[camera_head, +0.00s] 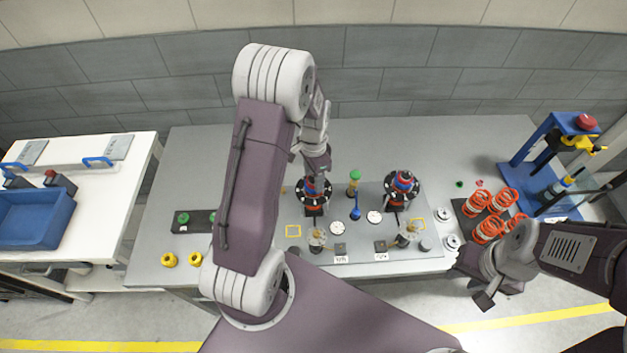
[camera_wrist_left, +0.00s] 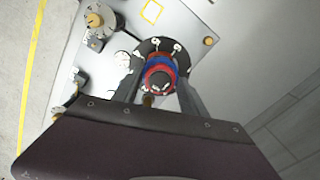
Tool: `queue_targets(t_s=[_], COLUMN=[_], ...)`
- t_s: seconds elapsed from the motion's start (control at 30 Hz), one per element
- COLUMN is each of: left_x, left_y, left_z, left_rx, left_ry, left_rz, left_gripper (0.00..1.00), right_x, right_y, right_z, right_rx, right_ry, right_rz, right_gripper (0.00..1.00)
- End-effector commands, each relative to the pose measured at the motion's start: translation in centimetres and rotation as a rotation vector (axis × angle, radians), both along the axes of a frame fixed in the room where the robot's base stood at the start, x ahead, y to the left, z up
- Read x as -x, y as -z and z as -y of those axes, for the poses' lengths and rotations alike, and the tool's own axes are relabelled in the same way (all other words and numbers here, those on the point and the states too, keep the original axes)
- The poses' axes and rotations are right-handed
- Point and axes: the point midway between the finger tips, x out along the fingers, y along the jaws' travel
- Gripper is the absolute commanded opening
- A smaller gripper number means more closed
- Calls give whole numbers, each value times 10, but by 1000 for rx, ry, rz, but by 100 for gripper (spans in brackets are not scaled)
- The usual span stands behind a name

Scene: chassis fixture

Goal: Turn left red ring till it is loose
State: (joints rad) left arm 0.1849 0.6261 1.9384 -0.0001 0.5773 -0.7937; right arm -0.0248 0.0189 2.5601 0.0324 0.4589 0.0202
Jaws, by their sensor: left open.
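The left red ring (camera_head: 312,181) sits with a blue part on a black round flange on the left side of the grey fixture plate. In the left wrist view the red ring (camera_wrist_left: 160,79) lies between the fingers of my left gripper (camera_wrist_left: 160,95). The fingers are open, one on each side; I cannot tell whether they touch it. In the head view my left gripper (camera_head: 318,165) is directly above the ring and partly hides it. A similar red and blue assembly (camera_head: 403,180) stands to the right. My right gripper (camera_head: 487,290) hangs near the table's front edge, away from the rings.
A green-topped post (camera_head: 354,180) and a blue-handled tool (camera_head: 356,210) stand between the assemblies. Orange springs (camera_head: 488,215) and a blue press (camera_head: 540,155) are at the right. Yellow rings (camera_head: 169,260) lie at the front left. A blue bin (camera_head: 35,222) is on the left bench.

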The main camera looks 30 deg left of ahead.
Motion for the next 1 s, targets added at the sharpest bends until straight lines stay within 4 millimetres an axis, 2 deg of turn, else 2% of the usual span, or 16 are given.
queue_targets(t_s=[0.8,1.0], left_x=[0,0], left_y=[-1,-1], left_z=[0,0], left_rx=[1,1], left_ry=[1254,1471], left_rz=[0,0], left_gripper=[50,50], right_x=[0,0], right_y=[-21,-23], right_z=[0,0], right_rx=[0,0], right_ry=[0,0], right_rz=[0,0], right_gripper=[36,36])
